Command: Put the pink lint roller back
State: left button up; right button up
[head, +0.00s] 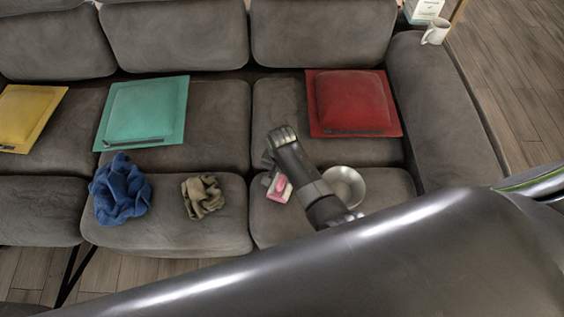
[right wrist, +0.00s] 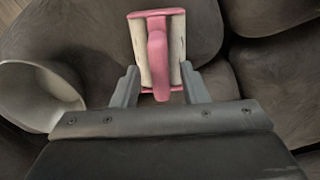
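The pink lint roller (head: 279,188), pink with pale sides, is at the front of the right seat cushion, left of a metal bowl. In the right wrist view the lint roller (right wrist: 157,48) shows between my two fingertips, which are close against its sides. I cannot tell whether they press on it or whether it is lifted. My right gripper (head: 269,178) reaches down to the roller, partly hidden by its own arm; it also shows in the right wrist view (right wrist: 159,80). My left gripper is not in view.
The bowl (head: 345,186) stands close to the right of my right gripper. A blue cloth (head: 119,190) and a tan cloth (head: 202,196) lie on the left cushion. Red (head: 352,101), teal (head: 146,110) and yellow (head: 22,117) pillows lie behind. A white mug (head: 436,32) stands on the armrest.

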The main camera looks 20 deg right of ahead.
notch_tip(320, 180, up, 10)
jog(key=p, duration=0.1)
jog(key=shift+f+p, duration=0.15)
jog(key=shift+p, duration=0.15)
dwell(0.4)
